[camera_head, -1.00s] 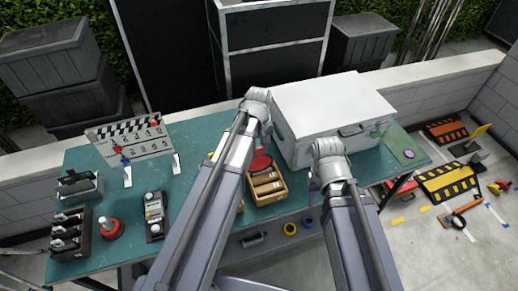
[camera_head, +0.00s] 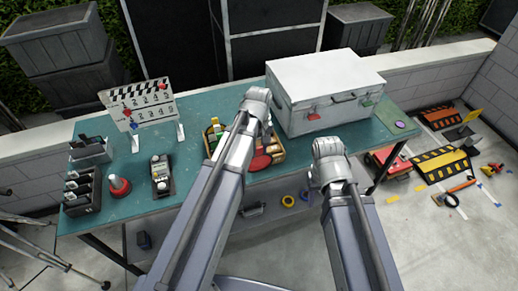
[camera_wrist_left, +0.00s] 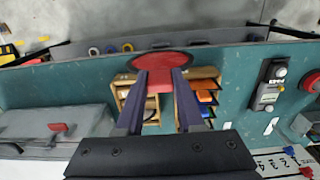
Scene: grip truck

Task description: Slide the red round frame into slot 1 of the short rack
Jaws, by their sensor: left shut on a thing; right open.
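The red round frame shows as a red disc in the left wrist view (camera_wrist_left: 160,61), with a red tab between my left fingers. My left gripper (camera_wrist_left: 160,76) is shut on this tab. In the head view the red frame (camera_head: 261,162) shows beside my left arm, over the front of the wooden tray; the left fingers are hidden behind the arm. Two slotted racks stand at the table's left end: a grey one behind (camera_head: 91,151) and a dark one in front (camera_head: 80,194). Both hold dark plates. I cannot read slot numbers. My right arm shows, but its fingers do not.
A wooden tray (camera_head: 277,153) holds coloured items. A white case (camera_head: 325,80) stands to its right. A clapperboard (camera_head: 140,103), a red button (camera_head: 118,186) and a dark handheld device (camera_head: 161,176) stand between tray and racks. Bare green tabletop (camera_head: 190,150) lies left of the tray.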

